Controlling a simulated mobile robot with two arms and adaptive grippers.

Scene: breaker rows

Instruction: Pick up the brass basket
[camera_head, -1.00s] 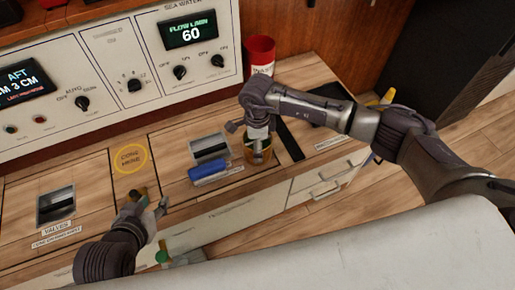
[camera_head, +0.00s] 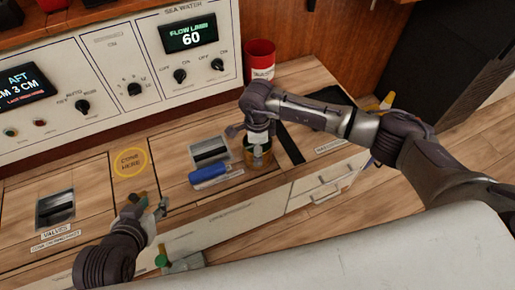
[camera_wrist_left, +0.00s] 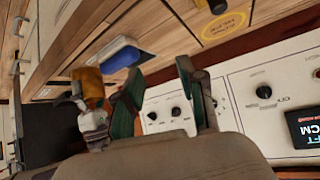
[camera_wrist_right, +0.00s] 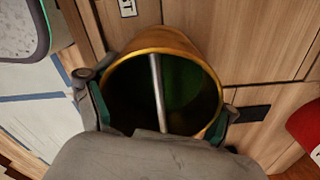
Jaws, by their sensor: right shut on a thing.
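The brass basket (camera_head: 257,163) is an open brass-coloured cylinder near the counter's front, right of a blue cylinder. My right gripper (camera_head: 258,150) is above it in the head view, hiding part of it. In the right wrist view the basket (camera_wrist_right: 163,52) shows its round rim, dark green inside and a metal rod across its mouth. My right fingers (camera_wrist_right: 160,112) are shut on it, one at each side. I cannot tell whether its base touches the counter. My left gripper (camera_head: 148,205) is open and empty over the counter's front left; its fingers (camera_wrist_left: 158,88) stand apart.
The blue cylinder (camera_head: 209,172) lies before a recessed slot (camera_head: 209,150). A red container (camera_head: 260,60) stands behind the basket. The control panel (camera_head: 120,75) bounds the counter at the back. A yellow circle (camera_head: 130,161) marks bare wood at the left. Drawers (camera_head: 325,188) are below right.

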